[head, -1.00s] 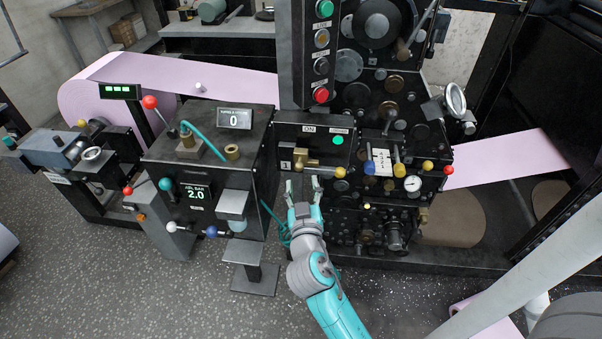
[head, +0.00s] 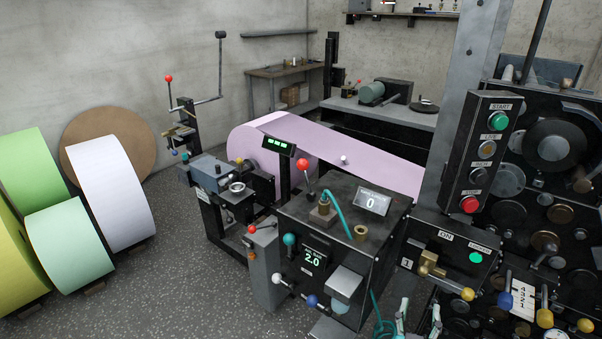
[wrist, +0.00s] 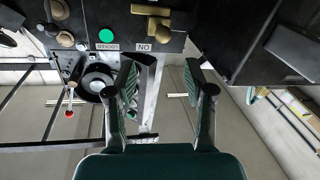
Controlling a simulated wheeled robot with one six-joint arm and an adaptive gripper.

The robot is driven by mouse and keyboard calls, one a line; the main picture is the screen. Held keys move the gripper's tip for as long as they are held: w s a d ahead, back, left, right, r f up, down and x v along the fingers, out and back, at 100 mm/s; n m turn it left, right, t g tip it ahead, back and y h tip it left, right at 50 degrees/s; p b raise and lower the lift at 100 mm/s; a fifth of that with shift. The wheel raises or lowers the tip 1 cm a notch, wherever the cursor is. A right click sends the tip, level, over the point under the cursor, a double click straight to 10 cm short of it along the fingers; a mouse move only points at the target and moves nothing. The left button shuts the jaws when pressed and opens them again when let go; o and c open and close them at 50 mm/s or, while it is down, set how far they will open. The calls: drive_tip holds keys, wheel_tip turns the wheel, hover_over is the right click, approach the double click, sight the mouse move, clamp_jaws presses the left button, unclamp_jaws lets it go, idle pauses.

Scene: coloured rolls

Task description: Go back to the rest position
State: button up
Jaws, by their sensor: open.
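My gripper (head: 418,322) shows only as two fingertips at the bottom edge of the head view, below the machine's ON panel. The rest of my arm is out of that view. In the wrist view my gripper (wrist: 161,78) is open, its two dark fingers well apart with nothing between them. The brass valve handle (head: 430,264) with a yellow knob is on the ON panel, above my fingertips. It also shows upside down at the top of the wrist view (wrist: 152,11), apart from the fingers.
A press (head: 555,145) with a START button box (head: 482,150) stands at the right. A pink roll (head: 270,150) feeds its web behind the control box (head: 345,215). Several coloured rolls, including a white one (head: 110,190), stand at the left. Clear floor (head: 165,275) lies between.

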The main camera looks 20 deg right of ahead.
drive_tip(key=s+a+f+n+t+y, duration=0.1)
drive_tip(key=s+a+f+n+y, duration=0.6)
drive_tip(key=s+a+f, duration=0.5)
drive_tip(key=s+a+r+y, duration=0.2)
drive_tip(key=s, duration=0.7)
drive_tip(key=s+a+r+m+y, duration=0.1)
drive_tip(key=s+a+r+y, duration=0.1)
drive_tip(key=s, duration=0.7)
drive_tip(key=shift+s+r+y, duration=0.3)
drive_tip(key=shift+r+y, duration=0.1)
drive_tip(key=shift+r, duration=0.3)
